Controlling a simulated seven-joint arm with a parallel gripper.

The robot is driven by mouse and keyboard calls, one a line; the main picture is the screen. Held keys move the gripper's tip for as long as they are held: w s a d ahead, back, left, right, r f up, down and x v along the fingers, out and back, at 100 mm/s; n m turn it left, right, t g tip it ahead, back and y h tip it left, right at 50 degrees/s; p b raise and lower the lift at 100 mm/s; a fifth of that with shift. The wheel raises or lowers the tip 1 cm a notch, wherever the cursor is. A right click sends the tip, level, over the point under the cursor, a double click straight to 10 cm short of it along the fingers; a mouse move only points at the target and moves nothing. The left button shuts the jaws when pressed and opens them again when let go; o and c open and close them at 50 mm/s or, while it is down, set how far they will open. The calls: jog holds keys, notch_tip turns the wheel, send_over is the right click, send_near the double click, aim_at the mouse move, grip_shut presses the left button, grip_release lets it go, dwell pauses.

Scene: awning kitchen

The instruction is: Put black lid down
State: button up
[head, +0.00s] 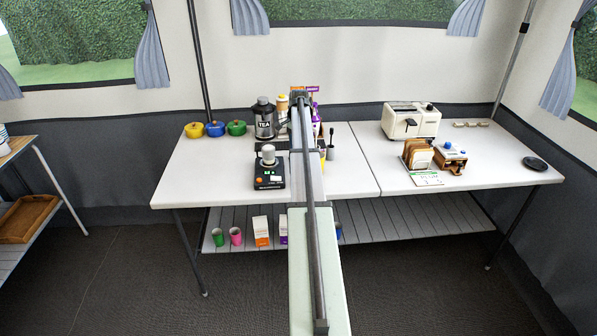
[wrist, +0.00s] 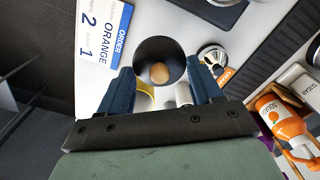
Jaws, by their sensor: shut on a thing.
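In the wrist view a round black lid (wrist: 160,48) with a tan middle sits between the two blue fingers of my gripper (wrist: 160,70). My gripper is shut on it, with the fingers at its left and right sides. Yellow and white things (wrist: 146,96) show just below the lid, partly hidden by the gripper. In the head view my own arm hides the gripper and this lid. A flat black round thing (head: 535,163) lies near the right end of the white table (head: 490,190); I cannot tell what it is.
An order card (wrist: 105,45) lies left of the lid; an orange squash bottle (wrist: 278,118) is at right. A TEA canister (head: 264,122), black appliance (head: 268,175), toaster (head: 410,120) and toast rack (head: 417,154) stand on the tables. The left table's front left is clear.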

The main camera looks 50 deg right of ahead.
jog(key=shift+f, duration=4.7)
jog(key=shift+f, duration=0.1)
jog(key=o, duration=1)
notch_tip(320, 180, up, 12)
jog(key=shift+r, duration=0.1)
jog(key=shift+a, duration=0.1)
